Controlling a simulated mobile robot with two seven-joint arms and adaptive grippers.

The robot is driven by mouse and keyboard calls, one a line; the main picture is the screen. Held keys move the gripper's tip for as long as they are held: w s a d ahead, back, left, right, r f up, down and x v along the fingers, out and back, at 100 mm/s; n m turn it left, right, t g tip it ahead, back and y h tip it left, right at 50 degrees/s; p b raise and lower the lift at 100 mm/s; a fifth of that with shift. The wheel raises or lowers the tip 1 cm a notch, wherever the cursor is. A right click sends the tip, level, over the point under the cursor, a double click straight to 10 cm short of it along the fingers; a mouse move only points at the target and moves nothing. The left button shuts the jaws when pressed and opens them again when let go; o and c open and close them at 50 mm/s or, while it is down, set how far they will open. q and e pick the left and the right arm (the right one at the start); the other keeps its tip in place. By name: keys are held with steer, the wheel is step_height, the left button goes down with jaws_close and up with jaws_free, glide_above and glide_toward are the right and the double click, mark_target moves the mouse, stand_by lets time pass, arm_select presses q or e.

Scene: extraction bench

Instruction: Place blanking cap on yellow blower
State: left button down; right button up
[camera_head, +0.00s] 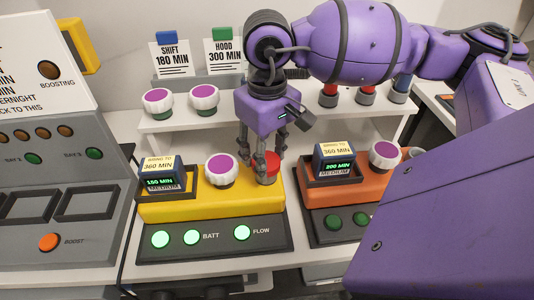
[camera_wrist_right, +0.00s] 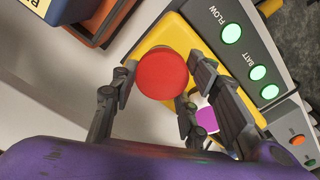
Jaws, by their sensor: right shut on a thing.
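The yellow blower (camera_head: 210,208) stands on the bench in the middle of the head view; it also shows in the right wrist view (camera_wrist_right: 152,40). My right gripper (camera_head: 262,160) points down over its right end, fingers shut around a red cap (camera_head: 271,162). In the right wrist view the round red top of the cap (camera_wrist_right: 162,75) sits between the fingers (camera_wrist_right: 165,85). The cap is upright at the blower's right end; its underside is hidden, so I cannot tell whether it is fully seated. My left gripper is out of view.
A purple-topped white knob (camera_head: 220,168) and a framed timer box (camera_head: 162,174) sit on the yellow blower. An orange blower (camera_head: 345,192) stands close to the right. A shelf (camera_head: 190,129) behind holds similar knobs and red pieces. A grey console (camera_head: 60,225) fills the left.

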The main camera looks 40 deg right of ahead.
steer(key=o, duration=0.9)
steer(key=shift+f, duration=0.15)
step_height(320, 180, up, 12)
steer(key=shift+r, duration=0.25)
